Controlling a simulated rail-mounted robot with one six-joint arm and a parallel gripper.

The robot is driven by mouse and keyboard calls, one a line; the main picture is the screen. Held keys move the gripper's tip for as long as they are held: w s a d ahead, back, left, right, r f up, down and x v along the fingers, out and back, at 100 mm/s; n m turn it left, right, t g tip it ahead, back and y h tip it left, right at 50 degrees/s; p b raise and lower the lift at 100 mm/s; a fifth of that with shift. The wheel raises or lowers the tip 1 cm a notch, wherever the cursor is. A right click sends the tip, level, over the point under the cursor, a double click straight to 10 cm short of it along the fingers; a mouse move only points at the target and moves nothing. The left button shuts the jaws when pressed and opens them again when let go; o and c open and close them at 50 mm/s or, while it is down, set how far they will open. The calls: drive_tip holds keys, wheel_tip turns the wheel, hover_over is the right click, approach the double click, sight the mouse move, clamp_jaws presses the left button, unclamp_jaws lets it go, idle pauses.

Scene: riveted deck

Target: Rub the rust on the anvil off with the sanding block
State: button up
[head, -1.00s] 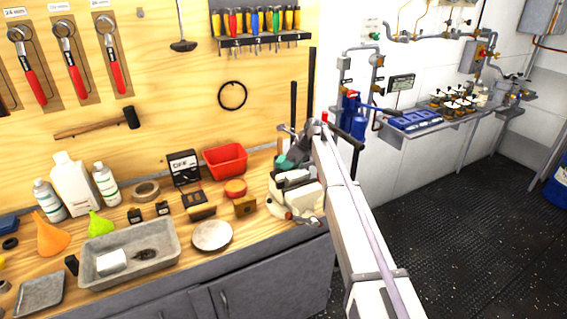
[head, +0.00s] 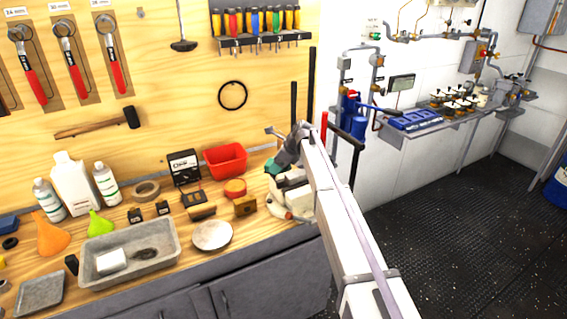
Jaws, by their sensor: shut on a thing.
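My gripper (head: 285,156) is at the right end of the bench, small and partly hidden by my white arm. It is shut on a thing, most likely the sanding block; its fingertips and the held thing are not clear. A small teal patch shows just below the gripper. Under it stands a pale, bulky body (head: 292,197) on the bench corner, which seems to be the anvil's place. Brownish marks show near its lower edge. My arm covers its right side. I cannot tell whether the block touches the anvil or how much rust is there.
Tools hang on the wooden wall.

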drive_tip(key=shift+s+a, duration=0.5)
drive_tip(key=shift+a, duration=0.3)
drive_tip(key=shift+s+a, duration=0.45)
drive_tip(key=shift+a, duration=0.3)
wheel_tip(320, 180, up, 6)
drive_tip(key=p, duration=0.5)
drive_tip(key=shift+f+p, duration=0.1)
drive_tip(key=shift+p, duration=0.3)
drive_tip(key=shift+w, duration=0.1)
wheel_tip(320, 180, up, 3)
drive_tip(key=p, duration=0.3)
